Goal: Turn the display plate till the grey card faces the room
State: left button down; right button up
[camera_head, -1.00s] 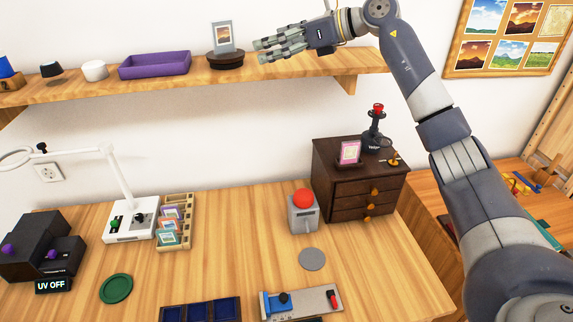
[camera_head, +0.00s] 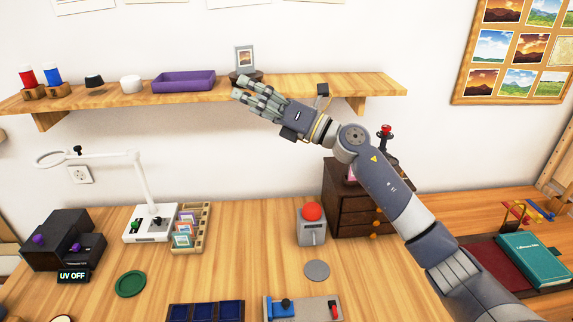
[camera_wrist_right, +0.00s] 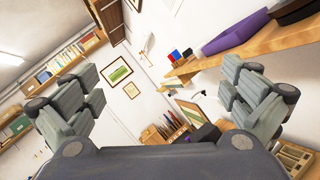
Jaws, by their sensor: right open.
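The display plate (camera_head: 257,75) is a dark round stand on the wall shelf. An upright grey-bordered card (camera_head: 244,57) with a small picture stands on it, its picture side towards me. My right gripper (camera_head: 240,89) is open and empty, pointing left, in front of the shelf edge just below the plate. Its fingers overlap the plate's lower part in the head view, and I cannot tell whether they touch it. In the right wrist view the two finger groups (camera_wrist_right: 160,85) are spread wide with nothing between them. My left gripper is not in view.
On the shelf (camera_head: 300,92), a purple tray (camera_head: 184,81) lies left of the plate, then a white cup (camera_head: 131,84). Below, the table holds a red-button box (camera_head: 313,222), a card rack (camera_head: 190,228) and a lamp (camera_head: 150,210).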

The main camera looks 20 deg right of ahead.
jog(key=s+d+f+m+t+h, duration=0.2)
jog(key=f+m+h, duration=0.5)
jog(key=m, duration=0.4)
jog(key=s+d+f+m+t+h, duration=0.3)
jog(key=f+m+h, duration=0.4)
jog(key=m, duration=0.5)
jog(key=shift+d+f+m+t, duration=0.3)
jog(key=shift+d+f+t, duration=0.2)
jog(key=shift+d+f, duration=0.15)
